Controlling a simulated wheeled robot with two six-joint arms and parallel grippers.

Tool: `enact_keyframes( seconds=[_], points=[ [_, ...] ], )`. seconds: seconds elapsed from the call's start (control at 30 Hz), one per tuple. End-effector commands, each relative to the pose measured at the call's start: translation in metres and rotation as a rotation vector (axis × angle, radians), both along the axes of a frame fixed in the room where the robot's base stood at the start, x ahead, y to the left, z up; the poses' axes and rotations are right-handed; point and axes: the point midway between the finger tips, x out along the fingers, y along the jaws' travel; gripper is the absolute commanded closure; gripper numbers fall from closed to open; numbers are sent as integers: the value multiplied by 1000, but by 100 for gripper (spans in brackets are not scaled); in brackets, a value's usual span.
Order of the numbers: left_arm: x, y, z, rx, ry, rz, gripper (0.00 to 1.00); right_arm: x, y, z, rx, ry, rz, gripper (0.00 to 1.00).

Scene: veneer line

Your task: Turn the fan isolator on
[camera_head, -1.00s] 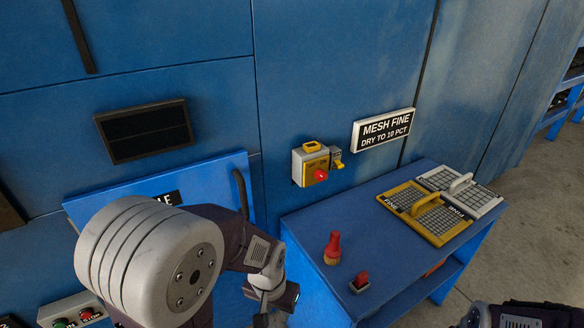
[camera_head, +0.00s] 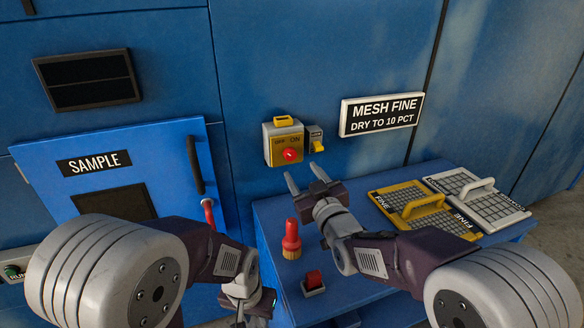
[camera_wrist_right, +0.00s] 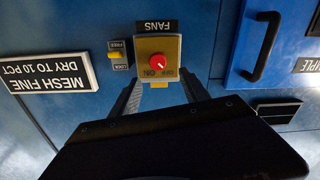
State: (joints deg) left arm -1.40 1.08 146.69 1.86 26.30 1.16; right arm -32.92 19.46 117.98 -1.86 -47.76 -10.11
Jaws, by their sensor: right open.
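The fan isolator (camera_head: 283,142) is a grey and yellow box on the blue wall with a red knob (camera_head: 290,155) and OFF and ON markings. In the right wrist view, upside down, its knob (camera_wrist_right: 159,63) shows near a FANS label (camera_wrist_right: 157,26). A small lock box with a yellow lever (camera_head: 318,146) sits beside it, marked FREE and LOCK. My right gripper (camera_head: 304,177) is open and empty, fingers pointing at the isolator, apart from the knob. My left gripper (camera_head: 250,304) is low at the bottom edge, its jaws unclear.
A blue bench (camera_head: 268,215) below holds a red-handled brush (camera_head: 291,240), a red switch (camera_head: 313,283), a yellow mesh frame (camera_head: 405,203) and a white one (camera_head: 474,186). A MESH FINE sign (camera_head: 381,114) hangs right. A SAMPLE door (camera_head: 118,172) with a black handle is left.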

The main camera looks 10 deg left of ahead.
Motion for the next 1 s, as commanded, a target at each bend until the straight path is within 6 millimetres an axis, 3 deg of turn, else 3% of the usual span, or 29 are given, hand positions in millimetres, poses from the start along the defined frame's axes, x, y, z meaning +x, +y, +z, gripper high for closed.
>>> enact_keyframes(
  seconds=[0.5,0.87,1.0],
  points=[
    [0,0,14,0,-1,0,70,69,44,1,-2,4,-4,46],
    [0,0,14,0,0,0,70,76,48,0,-1,6,-4,46],
    [0,0,14,0,0,0,70,75,48,0,-1,6,-4,85]
  ],
)
